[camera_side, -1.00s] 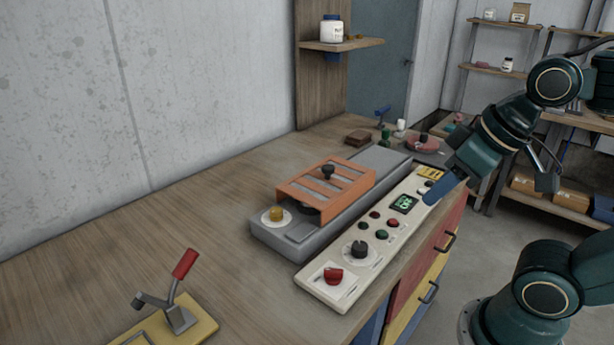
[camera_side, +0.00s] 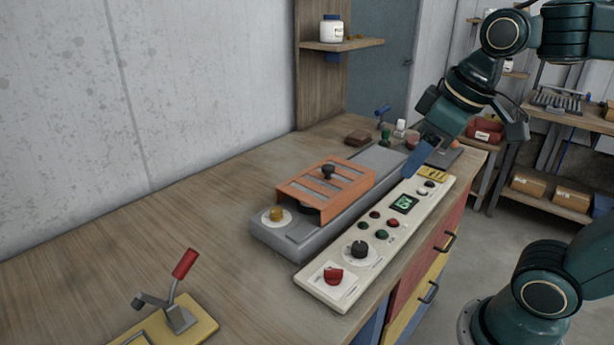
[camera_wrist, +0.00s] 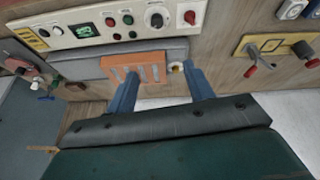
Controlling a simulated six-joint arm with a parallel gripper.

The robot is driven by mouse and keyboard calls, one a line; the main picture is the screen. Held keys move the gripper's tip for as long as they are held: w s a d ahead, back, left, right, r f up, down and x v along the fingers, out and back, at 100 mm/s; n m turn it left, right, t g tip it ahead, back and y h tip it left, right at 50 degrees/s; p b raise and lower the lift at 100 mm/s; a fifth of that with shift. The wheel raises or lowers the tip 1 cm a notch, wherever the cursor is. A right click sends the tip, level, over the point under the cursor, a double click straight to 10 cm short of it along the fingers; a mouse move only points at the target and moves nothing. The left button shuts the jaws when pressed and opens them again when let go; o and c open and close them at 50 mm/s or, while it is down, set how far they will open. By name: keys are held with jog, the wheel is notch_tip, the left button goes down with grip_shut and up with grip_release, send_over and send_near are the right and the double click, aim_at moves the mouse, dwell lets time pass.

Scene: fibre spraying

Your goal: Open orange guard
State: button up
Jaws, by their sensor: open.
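My gripper (camera_side: 413,162) is above the far right end of the grey base, apart from the guard. In the wrist view its two blue fingers (camera_wrist: 158,88) are spread with nothing between them.
A cream control panel (camera_side: 325,289) with buttons, dials and a green display lies along the right of the base. A yellow knob (camera_side: 275,214) sits at the base's near end. A red-handled clamp (camera_side: 180,290) stands front left.

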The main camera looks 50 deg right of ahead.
jog(key=w+d+r+n+g, duration=0.1)
jog(key=w+d+r+n, duration=0.15)
jog(key=w, duration=0.45)
jog(key=n+g, duration=0.4)
jog(key=n, duration=0.1)
send_over(328, 167)
notch_tip(328, 167, down, 4)
notch_tip(328, 167, down, 14)
jog(key=shift+r, duration=0.15)
jog(key=shift+c, duration=0.4)
jog(key=shift+d, duration=0.1)
grip_shut()
